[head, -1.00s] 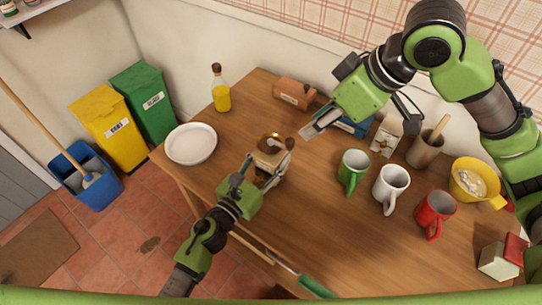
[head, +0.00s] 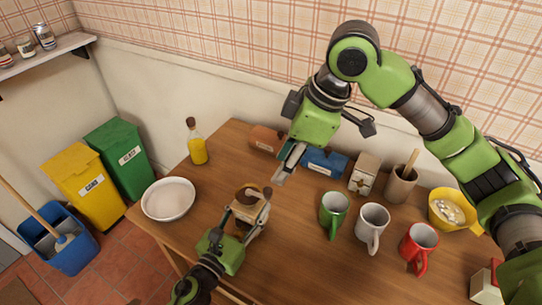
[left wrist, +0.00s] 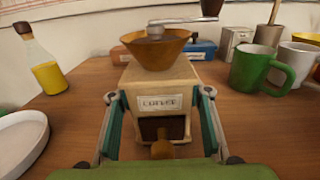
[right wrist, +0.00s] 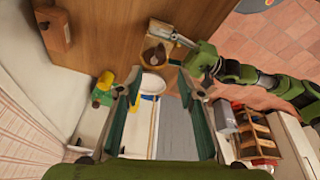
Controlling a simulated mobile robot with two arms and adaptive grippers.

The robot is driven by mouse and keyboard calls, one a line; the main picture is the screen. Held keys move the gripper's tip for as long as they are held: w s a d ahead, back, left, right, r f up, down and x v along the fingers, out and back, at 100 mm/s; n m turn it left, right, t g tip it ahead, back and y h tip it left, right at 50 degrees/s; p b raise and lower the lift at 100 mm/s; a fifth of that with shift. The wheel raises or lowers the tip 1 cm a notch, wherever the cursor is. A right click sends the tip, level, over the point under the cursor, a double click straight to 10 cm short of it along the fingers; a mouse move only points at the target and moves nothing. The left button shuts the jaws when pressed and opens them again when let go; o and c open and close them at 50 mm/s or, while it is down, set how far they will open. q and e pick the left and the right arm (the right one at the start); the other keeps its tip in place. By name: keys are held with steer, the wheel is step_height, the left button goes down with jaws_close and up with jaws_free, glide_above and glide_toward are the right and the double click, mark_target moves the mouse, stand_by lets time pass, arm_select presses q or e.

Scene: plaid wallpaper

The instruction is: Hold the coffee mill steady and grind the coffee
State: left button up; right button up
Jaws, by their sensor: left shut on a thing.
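The coffee mill (head: 247,211) stands upright on the wooden table. It has a pale box body, a labelled front, a brown bowl on top and a crank with a dark knob. My left gripper (head: 244,222) is shut on the mill's body, one finger on each side, as the left wrist view (left wrist: 158,130) shows. The crank (left wrist: 185,20) reaches to the right above the bowl, its knob at the top edge of that view. My right gripper (head: 280,175) is in the air behind and right of the mill. Its fingers are apart and empty in the right wrist view (right wrist: 160,90).
A white plate (head: 168,199) and an oil bottle (head: 197,145) stand left of the mill. Green (head: 333,212), white (head: 372,225) and red (head: 418,245) mugs stand to the right. Brown (head: 265,139) and blue (head: 325,162) packages lie behind.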

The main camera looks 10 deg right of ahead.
mark_target(268, 189)
steer(key=a+f+n, duration=0.1)
steer(key=f+n, duration=0.1)
steer(key=f, duration=0.1)
steer(key=w+a+f+n+g+h, duration=0.1)
steer(key=f+n, duration=0.1)
steer(key=f, duration=0.1)
steer(key=a+f+n+g, duration=0.1)
steer(key=f, duration=0.2)
steer(key=shift+w+n+h, duration=0.3)
steer(key=shift+n+h, duration=0.1)
jaws_close()
